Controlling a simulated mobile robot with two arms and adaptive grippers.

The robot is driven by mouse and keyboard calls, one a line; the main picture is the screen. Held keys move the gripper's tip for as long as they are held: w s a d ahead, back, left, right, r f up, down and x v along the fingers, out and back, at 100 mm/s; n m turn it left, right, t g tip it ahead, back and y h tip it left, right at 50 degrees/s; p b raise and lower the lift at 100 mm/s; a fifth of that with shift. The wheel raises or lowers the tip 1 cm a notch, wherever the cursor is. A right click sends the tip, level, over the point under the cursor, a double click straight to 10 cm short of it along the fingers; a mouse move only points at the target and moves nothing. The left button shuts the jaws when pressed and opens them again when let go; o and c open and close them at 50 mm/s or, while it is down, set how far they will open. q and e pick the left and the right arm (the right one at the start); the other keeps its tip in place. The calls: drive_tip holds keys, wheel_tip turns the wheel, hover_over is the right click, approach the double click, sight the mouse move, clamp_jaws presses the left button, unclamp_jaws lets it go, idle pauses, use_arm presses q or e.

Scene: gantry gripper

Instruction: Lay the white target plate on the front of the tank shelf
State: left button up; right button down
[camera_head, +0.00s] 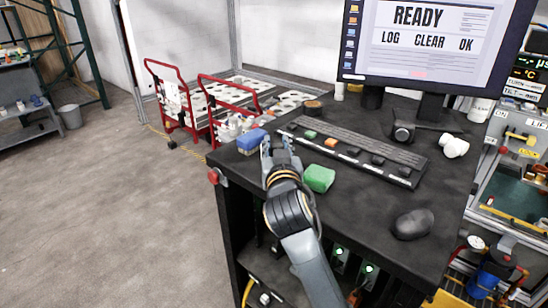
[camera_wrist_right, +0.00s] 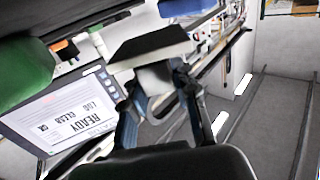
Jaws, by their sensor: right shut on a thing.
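My right gripper (camera_head: 279,150) is over the left end of the black desk, beside a blue block. In the wrist view, the fingers of my right gripper (camera_wrist_right: 160,100) are shut on a pale, flat piece with a dark edge, which looks like the white target plate (camera_wrist_right: 155,48). In the head view the held piece is small and mostly hidden by the fingers. A tank-like unit with a green-blue inside (camera_head: 505,190) stands at the right edge; I cannot tell whether its front ledge is the tank shelf. My left gripper is out of view.
The black desk (camera_head: 365,205) holds a blue block (camera_head: 252,140), a green block (camera_head: 319,178), a keyboard-like strip (camera_head: 350,150), a dark mouse (camera_head: 412,223) and a monitor (camera_head: 430,40). Red carts (camera_head: 172,95) stand behind at left. The floor at left is clear.

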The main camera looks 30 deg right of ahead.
drive_tip(key=f, duration=0.2)
drive_tip(key=f+p, duration=0.1)
drive_tip(key=shift+w+a+f, duration=0.2)
drive_tip(key=shift+w+a, duration=0.15)
drive_tip(key=shift+w, duration=0.05)
drive_tip(key=shift+f, duration=0.3)
drive_tip(key=shift+s+d, duration=0.1)
drive_tip(key=shift+s, duration=0.05)
drive_tip(key=shift+f, duration=0.2)
drive_tip(key=c, duration=1)
unclamp_jaws()
drive_tip(key=shift+c, duration=0.2)
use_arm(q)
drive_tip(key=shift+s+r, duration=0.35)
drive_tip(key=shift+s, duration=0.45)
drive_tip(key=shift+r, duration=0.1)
use_arm(e)
drive_tip(key=shift+r, duration=0.15)
